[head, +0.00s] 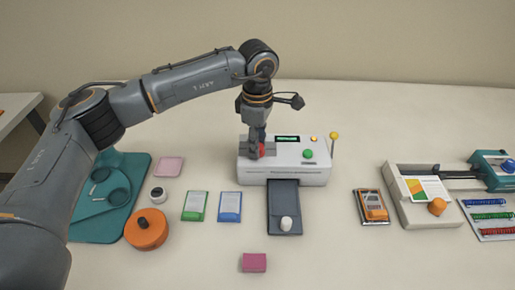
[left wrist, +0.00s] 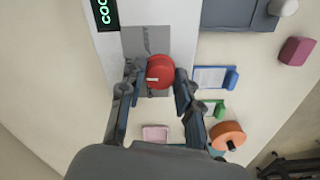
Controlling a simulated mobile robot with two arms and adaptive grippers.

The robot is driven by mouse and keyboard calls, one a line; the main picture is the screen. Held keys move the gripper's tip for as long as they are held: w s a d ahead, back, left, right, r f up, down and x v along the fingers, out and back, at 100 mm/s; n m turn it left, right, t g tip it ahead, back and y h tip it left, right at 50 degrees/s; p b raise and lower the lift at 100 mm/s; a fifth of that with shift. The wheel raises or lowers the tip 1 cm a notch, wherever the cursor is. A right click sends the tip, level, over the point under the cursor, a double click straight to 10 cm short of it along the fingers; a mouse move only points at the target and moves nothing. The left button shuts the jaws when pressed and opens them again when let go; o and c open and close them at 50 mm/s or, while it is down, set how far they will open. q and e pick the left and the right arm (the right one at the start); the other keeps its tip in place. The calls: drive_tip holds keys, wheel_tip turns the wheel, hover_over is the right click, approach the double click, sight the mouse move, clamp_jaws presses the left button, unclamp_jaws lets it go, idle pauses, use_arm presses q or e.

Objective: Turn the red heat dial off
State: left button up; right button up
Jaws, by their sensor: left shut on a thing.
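The white laminator (head: 315,174) stands at the middle of the table, with a small green display (head: 288,139) on top. Its red heat dial (head: 269,149) is at the left end of the top, partly hidden by my gripper. In the left wrist view the red dial (left wrist: 160,70) sits on a grey plate, its white mark towards the left. My left gripper (head: 259,151) points down at the dial. Its fingers (left wrist: 157,80) are on either side of the dial and shut on it. The wrist view display shows green letters, partly cut off. My right gripper is not in view.
A green button (head: 308,153) and a yellow-tipped lever (head: 334,136) are right of the dial. A dark tray (head: 284,210) juts out in front. Blue (head: 230,204) and green (head: 195,204) packs and an orange round thing (head: 147,232) lie left. A paper trimmer (head: 405,205) stands right.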

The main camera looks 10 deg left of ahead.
use_arm(q)
drive_tip(key=n+b, duration=0.3)
drive_tip(key=n, duration=0.3)
drive_tip(key=shift+f+n, duration=0.1)
drive_tip(key=shift+n, duration=0.2)
drive_tip(key=n+b, duration=0.1)
drive_tip(key=n, duration=0.2)
drive_tip(key=shift+n+b, duration=0.45)
drive_tip(key=shift+n, duration=1.05)
drive_tip(key=o, duration=1.1)
drive_tip(key=shift+o, duration=0.2)
drive_tip(key=shift+r, duration=0.25)
wheel_tip(320, 180, up, 12)
